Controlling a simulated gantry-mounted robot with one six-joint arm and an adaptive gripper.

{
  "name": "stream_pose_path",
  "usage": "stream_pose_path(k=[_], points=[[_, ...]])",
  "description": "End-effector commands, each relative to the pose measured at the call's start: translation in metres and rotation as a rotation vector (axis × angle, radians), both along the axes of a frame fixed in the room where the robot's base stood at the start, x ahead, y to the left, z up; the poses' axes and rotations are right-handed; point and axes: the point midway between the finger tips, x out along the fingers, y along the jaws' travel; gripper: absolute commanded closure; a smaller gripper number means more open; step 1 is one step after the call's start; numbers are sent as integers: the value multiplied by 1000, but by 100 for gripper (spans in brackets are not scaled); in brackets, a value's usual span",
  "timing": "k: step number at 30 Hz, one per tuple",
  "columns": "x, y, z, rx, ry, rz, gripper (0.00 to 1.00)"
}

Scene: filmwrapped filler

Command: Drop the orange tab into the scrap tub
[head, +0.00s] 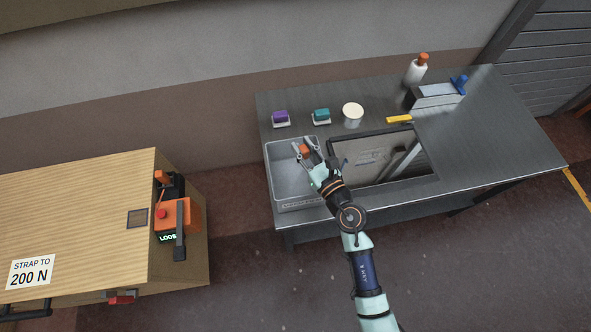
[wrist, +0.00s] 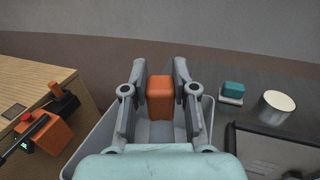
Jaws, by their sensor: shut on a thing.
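The orange tab (head: 304,149) is a small block held between the fingers of my gripper (head: 307,149). In the wrist view the tab (wrist: 160,98) sits upright between the two grey fingers of my gripper (wrist: 160,90), which is shut on it. The grey scrap tub (head: 283,182) stands at the left end of the dark metal table, with lettering on its front wall. The tab is above the tub's opening, toward its right back part. In the wrist view the tub's wall (wrist: 96,136) shows below and around the fingers; part of its inside is hidden.
Right of the tub is a dark-framed recess (head: 375,157) in the table (head: 480,130). Behind stand purple (head: 280,117) and teal (head: 321,114) blocks, a white cup (head: 352,115) and a white bottle (head: 416,70). A wooden crate (head: 80,210) with an orange strapping tool (head: 178,216) is at left.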

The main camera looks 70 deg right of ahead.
Motion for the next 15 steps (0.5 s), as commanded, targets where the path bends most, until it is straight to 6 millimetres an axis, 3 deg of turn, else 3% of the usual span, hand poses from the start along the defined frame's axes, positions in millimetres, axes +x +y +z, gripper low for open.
stream_pose_path(k=[3, 4, 9, 15], points=[[0, 0, 2, 0, 0, 0, 100], [0, 0, 2, 0, 0, 0, 71], [0, 0, 2, 0, 0, 0, 44], [0, 0, 1, 0, 0, 0, 44]])
